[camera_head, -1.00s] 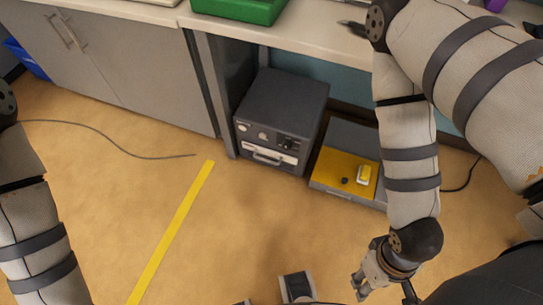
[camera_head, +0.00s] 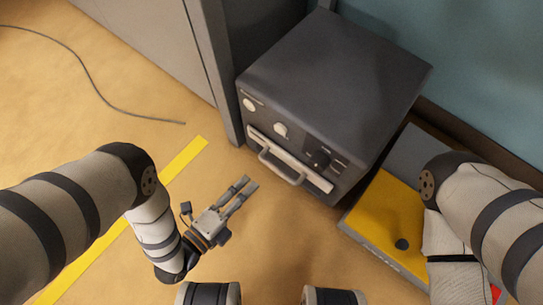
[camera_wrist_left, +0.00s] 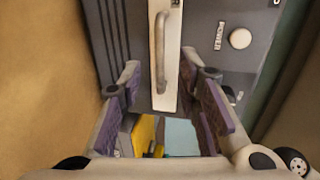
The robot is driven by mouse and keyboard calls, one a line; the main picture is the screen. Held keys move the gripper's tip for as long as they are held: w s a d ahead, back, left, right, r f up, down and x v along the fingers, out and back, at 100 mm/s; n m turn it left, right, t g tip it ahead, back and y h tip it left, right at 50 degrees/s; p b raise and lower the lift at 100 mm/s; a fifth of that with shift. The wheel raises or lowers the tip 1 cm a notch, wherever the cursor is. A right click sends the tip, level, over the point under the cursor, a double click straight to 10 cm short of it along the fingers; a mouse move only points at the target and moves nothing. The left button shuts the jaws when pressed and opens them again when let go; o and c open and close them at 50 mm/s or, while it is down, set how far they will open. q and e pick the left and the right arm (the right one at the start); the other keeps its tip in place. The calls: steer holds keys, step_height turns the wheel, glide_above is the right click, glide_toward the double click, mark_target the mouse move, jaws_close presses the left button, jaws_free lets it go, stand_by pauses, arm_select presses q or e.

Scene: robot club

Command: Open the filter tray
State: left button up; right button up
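The filter tray (camera_head: 290,163) is a pale narrow panel with a bar handle (camera_head: 279,169), low on the front of a dark grey box-shaped machine (camera_head: 330,80). Its panel looks flush with the machine's front. My left gripper (camera_head: 248,185) is open and empty, just in front and left of the handle, apart from it. In the left wrist view the handle (camera_wrist_left: 160,48) and the tray's panel (camera_wrist_left: 170,85) lie ahead, in line with the gap between the two fingers (camera_wrist_left: 160,78). My right gripper is out of view.
A flat grey unit with a yellow top (camera_head: 385,215) stands right of the machine, partly behind my right arm. A cabinet side (camera_head: 215,70) rises at the machine's left. A yellow tape strip (camera_head: 185,157) and a dark cable (camera_head: 95,80) lie on otherwise open floor.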

mark_target(270, 164)
arm_select(q)
steer(key=b+x, duration=0.4)
steer(key=x, duration=0.6)
steer(key=shift+w+d, duration=0.1)
steer(key=shift+w, duration=0.05)
jaws_close()
